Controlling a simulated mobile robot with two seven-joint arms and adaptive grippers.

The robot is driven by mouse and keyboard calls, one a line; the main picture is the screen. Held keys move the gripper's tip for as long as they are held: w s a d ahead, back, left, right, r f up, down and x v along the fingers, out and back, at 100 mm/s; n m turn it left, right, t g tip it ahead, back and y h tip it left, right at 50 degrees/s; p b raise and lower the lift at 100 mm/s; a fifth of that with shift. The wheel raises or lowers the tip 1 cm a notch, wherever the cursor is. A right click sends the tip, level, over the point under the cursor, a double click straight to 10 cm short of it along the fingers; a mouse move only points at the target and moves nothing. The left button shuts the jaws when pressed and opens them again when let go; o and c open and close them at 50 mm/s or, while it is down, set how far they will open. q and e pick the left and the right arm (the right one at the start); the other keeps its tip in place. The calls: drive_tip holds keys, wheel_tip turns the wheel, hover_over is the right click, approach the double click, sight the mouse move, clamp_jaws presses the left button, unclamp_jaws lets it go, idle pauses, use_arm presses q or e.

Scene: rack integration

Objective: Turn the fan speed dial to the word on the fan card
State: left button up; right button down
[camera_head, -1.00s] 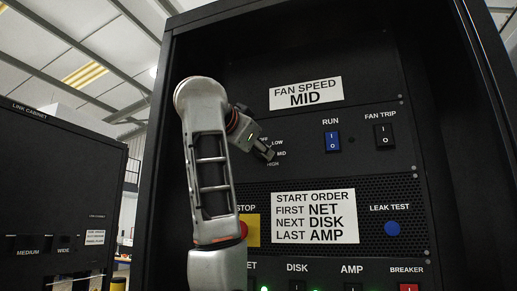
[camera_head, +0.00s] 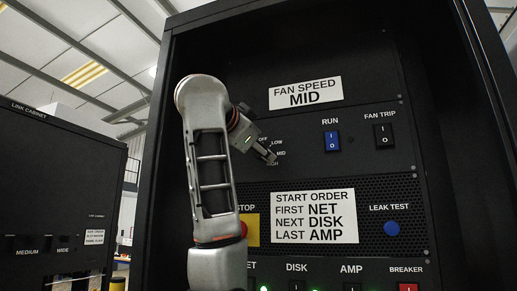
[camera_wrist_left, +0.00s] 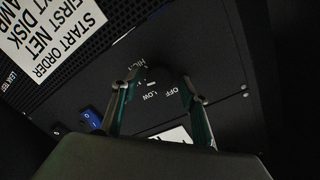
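The fan card (camera_head: 305,93) reads FAN SPEED MID and sits high on the black rack panel. The dial's words OFF, LOW, MID (camera_head: 281,153) and HIGH show beside my left gripper (camera_head: 268,156), which covers part of HIGH. The dial itself is hidden behind the gripper in the head view, so its setting cannot be read. In the left wrist view, the left gripper's fingers (camera_wrist_left: 160,82) are spread apart over the dial area, near the words LOW (camera_wrist_left: 150,95) and OFF. The dial is too dark to make out there. My right gripper is not in view.
A blue RUN switch (camera_head: 332,141) and a black FAN TRIP switch (camera_head: 384,136) lie right of the dial. Below are the start order card (camera_head: 315,216), a yellow STOP plate (camera_head: 253,230) and a blue LEAK TEST button (camera_head: 392,228). A link cabinet (camera_head: 60,180) stands left.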

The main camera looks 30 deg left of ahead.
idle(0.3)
use_arm(q)
drive_tip(key=v, duration=1.2)
idle(0.3)
